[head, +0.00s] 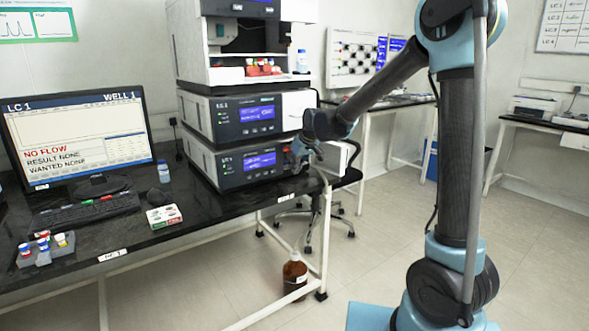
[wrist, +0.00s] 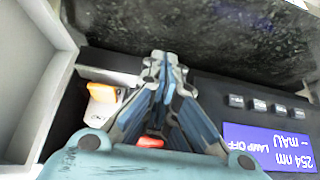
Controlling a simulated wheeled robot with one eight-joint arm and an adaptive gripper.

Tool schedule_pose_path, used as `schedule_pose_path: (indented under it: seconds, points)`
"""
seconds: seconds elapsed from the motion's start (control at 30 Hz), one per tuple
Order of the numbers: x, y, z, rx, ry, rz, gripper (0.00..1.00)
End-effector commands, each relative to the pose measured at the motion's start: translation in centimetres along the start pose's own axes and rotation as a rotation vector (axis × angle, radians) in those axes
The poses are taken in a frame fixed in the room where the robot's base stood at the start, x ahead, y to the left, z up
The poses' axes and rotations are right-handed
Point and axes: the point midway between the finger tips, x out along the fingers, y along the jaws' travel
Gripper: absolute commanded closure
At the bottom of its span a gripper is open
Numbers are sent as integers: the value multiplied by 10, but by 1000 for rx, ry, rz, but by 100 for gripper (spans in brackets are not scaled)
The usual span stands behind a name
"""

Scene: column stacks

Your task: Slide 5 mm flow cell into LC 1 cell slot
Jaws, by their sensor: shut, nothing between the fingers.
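My gripper (head: 299,148) is at the right front of the lowest module (head: 250,162) of the LC 1 stack. In the wrist view my gripper (wrist: 163,62) is shut, its fingertips together, with nothing seen between them. An open bay lies beside the module's blue display (wrist: 270,147). A small white piece with an orange top (wrist: 101,92) sits in the bay, left of the fingers. A red piece (wrist: 151,141) shows partly behind the fingers. I cannot tell which is the 5 mm flow cell, and no size label is readable. The slot itself is mostly hidden by the fingers.
A pale open door or panel (wrist: 22,80) borders the bay on the left in the wrist view. Several buttons (wrist: 258,105) line the module front. The monitor (head: 80,135) reads NO FLOW. A brown bottle (head: 295,272) stands on the floor under the bench.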

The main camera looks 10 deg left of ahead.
Motion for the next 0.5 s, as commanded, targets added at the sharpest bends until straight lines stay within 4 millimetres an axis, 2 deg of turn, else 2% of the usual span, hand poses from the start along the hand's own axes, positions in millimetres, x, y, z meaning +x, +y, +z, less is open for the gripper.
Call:
schedule_pose_path:
  seconds: [0.13, 0.5]
  points:
    - [-14, 8, 27, 4, -9, 2, 100]
    - [-68, 6, 26, 3, -11, 1, 100]
